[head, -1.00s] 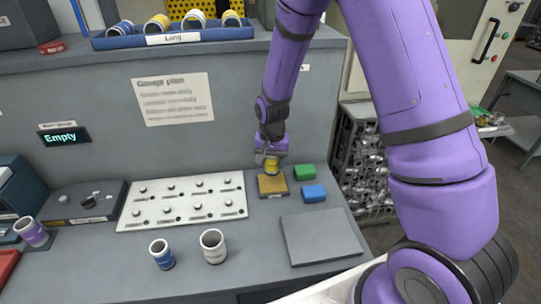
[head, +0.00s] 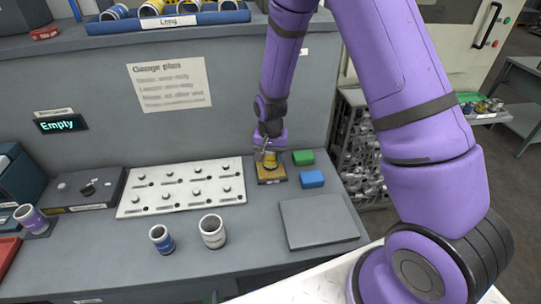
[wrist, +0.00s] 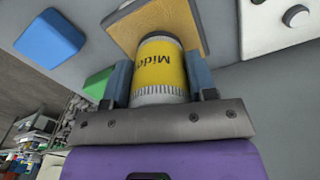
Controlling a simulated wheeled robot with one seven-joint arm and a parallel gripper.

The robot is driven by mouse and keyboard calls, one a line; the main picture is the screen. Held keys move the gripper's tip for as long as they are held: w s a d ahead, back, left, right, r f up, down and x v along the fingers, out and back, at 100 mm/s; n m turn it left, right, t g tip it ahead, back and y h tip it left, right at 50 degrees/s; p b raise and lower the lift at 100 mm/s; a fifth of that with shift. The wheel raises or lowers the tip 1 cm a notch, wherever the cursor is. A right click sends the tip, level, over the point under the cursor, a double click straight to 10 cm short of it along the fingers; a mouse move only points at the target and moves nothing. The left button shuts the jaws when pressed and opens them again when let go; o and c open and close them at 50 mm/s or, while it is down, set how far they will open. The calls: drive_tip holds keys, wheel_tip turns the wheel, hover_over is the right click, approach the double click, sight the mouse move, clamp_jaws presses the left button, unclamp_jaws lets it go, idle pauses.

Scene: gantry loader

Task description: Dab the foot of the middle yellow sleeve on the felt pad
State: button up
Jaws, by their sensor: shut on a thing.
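My gripper (head: 268,153) is shut on a yellow sleeve (head: 270,159) over the felt pad (head: 276,179). In the wrist view the yellow sleeve (wrist: 159,70) sits between the two fingers, with dark lettering that starts "Midd" on its side. Its far end is at the tan felt pad (wrist: 185,15). I cannot tell for sure whether the foot touches the felt. In the head view my gripper hides part of the sleeve.
A green block (head: 303,157) and a blue block (head: 312,179) lie right of the pad. A white pegged plate (head: 150,207) lies left. Blue-banded (head: 161,239) and white (head: 212,231) sleeves stand in front. A grey slab (head: 318,221) lies front right. More sleeves lie in the blue tray (head: 225,18).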

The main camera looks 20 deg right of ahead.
drive_tip(key=shift+f, duration=0.6)
idle(1.6)
wheel_tip(320, 180, up, 7)
idle(1.1)
idle(0.6)
